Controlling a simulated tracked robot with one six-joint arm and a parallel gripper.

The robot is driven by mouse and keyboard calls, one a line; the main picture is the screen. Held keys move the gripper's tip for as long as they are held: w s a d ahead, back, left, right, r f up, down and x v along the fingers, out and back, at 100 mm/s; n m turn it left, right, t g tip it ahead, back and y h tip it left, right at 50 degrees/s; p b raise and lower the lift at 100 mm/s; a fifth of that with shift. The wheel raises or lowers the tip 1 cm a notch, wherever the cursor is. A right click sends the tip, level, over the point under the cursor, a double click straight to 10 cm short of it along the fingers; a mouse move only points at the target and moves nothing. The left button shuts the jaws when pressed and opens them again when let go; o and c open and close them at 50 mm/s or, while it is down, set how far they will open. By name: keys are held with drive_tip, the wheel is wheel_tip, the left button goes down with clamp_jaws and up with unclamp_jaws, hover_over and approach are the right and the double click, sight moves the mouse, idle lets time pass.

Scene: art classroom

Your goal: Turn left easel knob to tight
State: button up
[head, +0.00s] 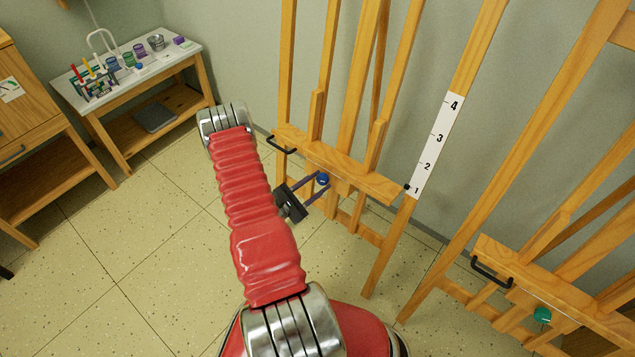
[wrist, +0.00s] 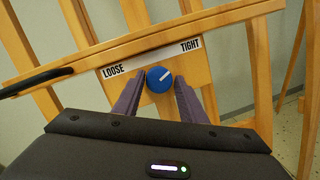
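The left easel (head: 350,172) is a wooden frame with a blue round knob (head: 322,179) on its crossbar. In the wrist view the blue knob (wrist: 159,79) sits below a white label plate (wrist: 152,60) reading LOOSE at left and TIGHT at right. The knob's white line points right and slightly up, towards the TIGHT side. My gripper (wrist: 159,84) has its two purple fingers apart, one on each side of the knob, with a small gap showing. My gripper (head: 317,184) also shows at the knob in the head view.
A black handle (wrist: 40,82) is on the crossbar left of the knob. Another easel (head: 560,285) with a green knob (head: 542,315) stands at right. A white-topped table (head: 165,62) with art supplies and a wooden cabinet (head: 40,130) are at left. Tiled floor is clear between.

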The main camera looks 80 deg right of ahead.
drive_tip(key=shift+s, duration=0.1)
drive_tip(key=c, duration=0.7)
drive_tip(key=shift+o, duration=0.2)
drive_tip(key=shift+a+f, duration=0.1)
drive_tip(key=shift+s+n, duration=0.1)
drive_tip(key=shift+n, duration=0.5)
drive_tip(key=o, duration=1)
drive_tip(key=shift+o, duration=0.2)
drive_tip(key=shift+w, duration=0.25)
